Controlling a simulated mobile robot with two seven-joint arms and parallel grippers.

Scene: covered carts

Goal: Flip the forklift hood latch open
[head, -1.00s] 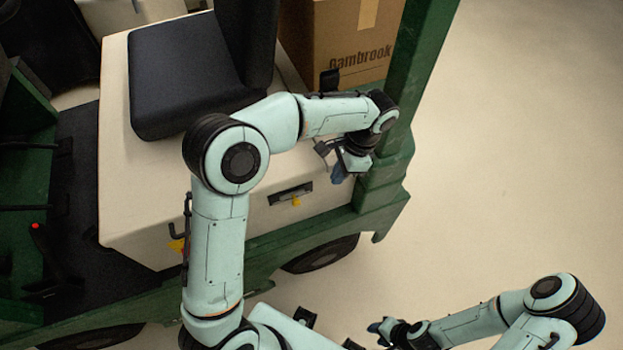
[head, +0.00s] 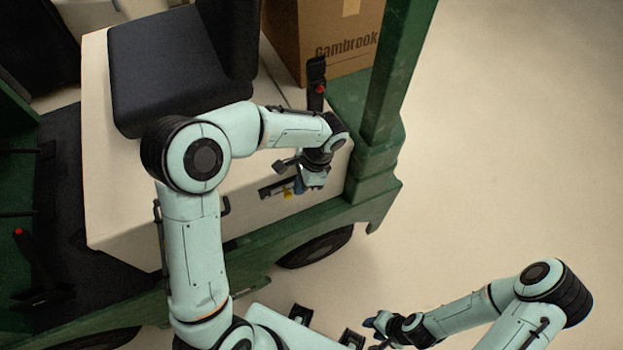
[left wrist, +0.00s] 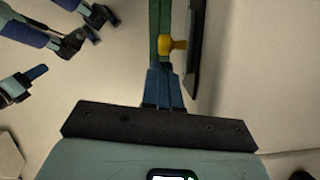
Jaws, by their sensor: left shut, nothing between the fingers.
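The forklift hood (head: 115,205) is the cream box under the black seat. Its latch is a dark plate (head: 268,191) with a small yellow handle (head: 288,194) on the hood's side face. My left gripper (head: 298,186) is beside the latch, close to the handle's right end in the head view. In the left wrist view its blue fingers (left wrist: 163,88) are together and empty, pointing toward the yellow handle (left wrist: 172,45). Whether they touch it I cannot tell. My right gripper (head: 371,322) is low at the right, away from the forklift, holding nothing visible.
A green post (head: 392,90) rises right of the hood, beside a cardboard box (head: 320,35). The black seat (head: 165,70) stands on the hood. A wheel (head: 318,247) shows below the green frame. The floor (head: 510,150) to the right is clear.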

